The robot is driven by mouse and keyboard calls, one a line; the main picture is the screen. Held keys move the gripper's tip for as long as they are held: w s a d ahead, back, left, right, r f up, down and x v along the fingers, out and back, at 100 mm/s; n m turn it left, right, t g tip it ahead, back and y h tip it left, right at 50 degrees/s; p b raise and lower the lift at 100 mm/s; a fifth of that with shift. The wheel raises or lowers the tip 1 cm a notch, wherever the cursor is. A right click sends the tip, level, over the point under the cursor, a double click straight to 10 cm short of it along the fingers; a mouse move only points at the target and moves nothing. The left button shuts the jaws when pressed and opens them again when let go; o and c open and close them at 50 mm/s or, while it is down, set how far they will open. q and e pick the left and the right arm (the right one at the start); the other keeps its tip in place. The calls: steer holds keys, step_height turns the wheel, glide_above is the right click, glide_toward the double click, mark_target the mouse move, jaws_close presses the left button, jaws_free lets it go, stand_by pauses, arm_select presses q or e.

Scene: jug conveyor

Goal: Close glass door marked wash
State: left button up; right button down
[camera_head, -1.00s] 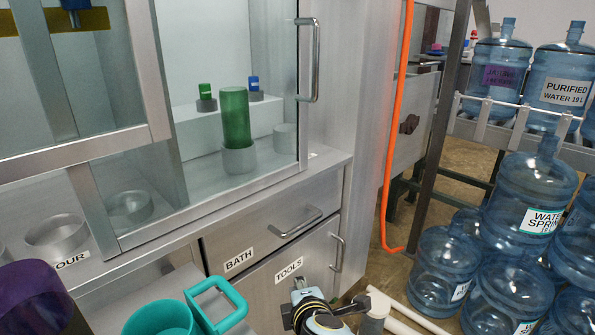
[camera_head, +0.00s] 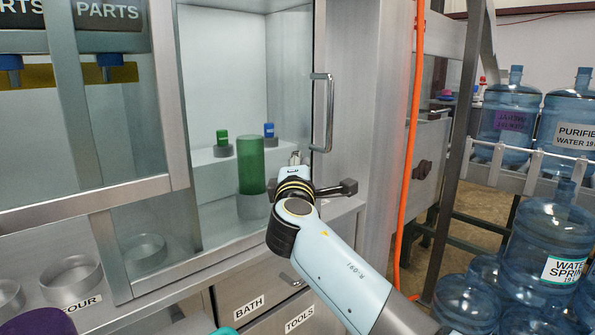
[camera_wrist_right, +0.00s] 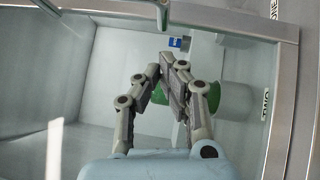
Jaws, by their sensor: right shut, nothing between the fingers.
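The glass door (camera_head: 290,60) is a clear pane in a metal frame on the cabinet, with an upright bar handle (camera_head: 322,112) on its right side. I cannot read a wash mark in the head view. In the right wrist view a small label (camera_wrist_right: 266,103) on the frame is too small to read. My right gripper (camera_head: 295,160) is in front of the cabinet, low and left of the handle, apart from it. Its fingers also show in the right wrist view (camera_wrist_right: 166,62), shut and empty. My left gripper is out of view.
Inside stand a green cylinder (camera_head: 250,162) in a grey holder (camera_head: 254,206), and small green (camera_head: 222,137) and blue (camera_head: 269,130) items on a ledge. Drawers marked BATH (camera_head: 249,308) and TOOLS (camera_head: 300,319) are below. An orange hose (camera_head: 409,150) and racked water jugs (camera_head: 510,105) are right.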

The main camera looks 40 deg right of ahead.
steer(key=d, duration=0.2)
steer(key=d+p, duration=0.1)
steer(key=d, duration=0.1)
steer(key=shift+w+r, duration=0.15)
steer(key=shift+r, duration=0.25)
steer(key=w+d+b, duration=0.1)
steer(key=d+b, duration=0.3)
steer(key=d, duration=1.3)
steer(key=shift+w+d+b, duration=0.2)
steer(key=shift+w+b, duration=0.05)
steer(key=shift+b, duration=0.05)
steer(key=shift+r, duration=0.1)
